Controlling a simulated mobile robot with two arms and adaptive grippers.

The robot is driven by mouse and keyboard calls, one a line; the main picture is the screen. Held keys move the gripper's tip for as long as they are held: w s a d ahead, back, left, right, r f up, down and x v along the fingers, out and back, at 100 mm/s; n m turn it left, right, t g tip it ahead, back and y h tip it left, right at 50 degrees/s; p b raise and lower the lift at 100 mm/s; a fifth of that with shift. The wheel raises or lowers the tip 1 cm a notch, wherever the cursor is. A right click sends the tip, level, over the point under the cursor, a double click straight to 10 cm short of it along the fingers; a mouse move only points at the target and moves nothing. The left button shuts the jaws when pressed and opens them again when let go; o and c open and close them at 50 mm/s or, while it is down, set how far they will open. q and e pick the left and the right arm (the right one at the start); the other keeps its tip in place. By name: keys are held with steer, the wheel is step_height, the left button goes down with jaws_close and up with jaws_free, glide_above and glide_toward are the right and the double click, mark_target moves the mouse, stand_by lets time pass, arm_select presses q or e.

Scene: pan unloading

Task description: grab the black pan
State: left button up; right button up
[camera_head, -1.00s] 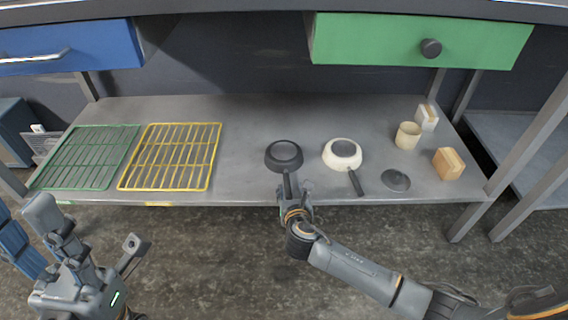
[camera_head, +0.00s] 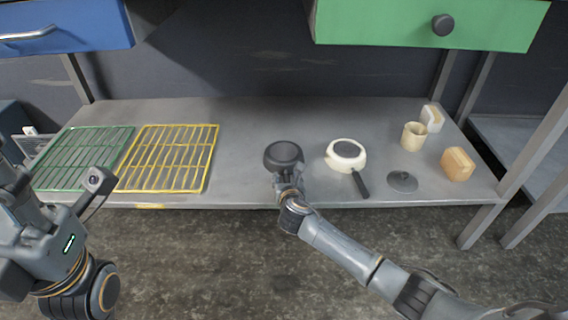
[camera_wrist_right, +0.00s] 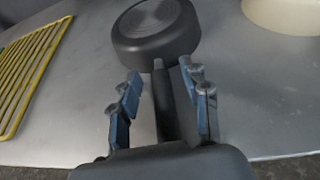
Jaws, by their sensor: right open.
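The black pan (camera_head: 284,154) sits upside down on the grey shelf, its handle pointing toward the front edge. In the right wrist view the pan (camera_wrist_right: 155,32) is at the top, and its handle (camera_wrist_right: 165,95) runs down between my fingers. My right gripper (camera_wrist_right: 158,82) is open, with one blue-padded finger on each side of the handle. In the head view my right gripper (camera_head: 288,182) hides most of the handle. My left arm is at the lower left in the head view; its fingertips are not clearly visible.
A cream pan (camera_head: 346,153) with a dark handle lies right of the black pan. A dark lid (camera_head: 402,181), a beige cup (camera_head: 413,136) and wooden blocks (camera_head: 457,164) are further right. Yellow (camera_head: 168,158) and green racks (camera_head: 84,158) lie left. A green drawer (camera_head: 400,22) overhangs.

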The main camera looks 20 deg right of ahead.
jaws_close()
steer(key=shift+w+r, duration=0.1)
stand_by(0.4)
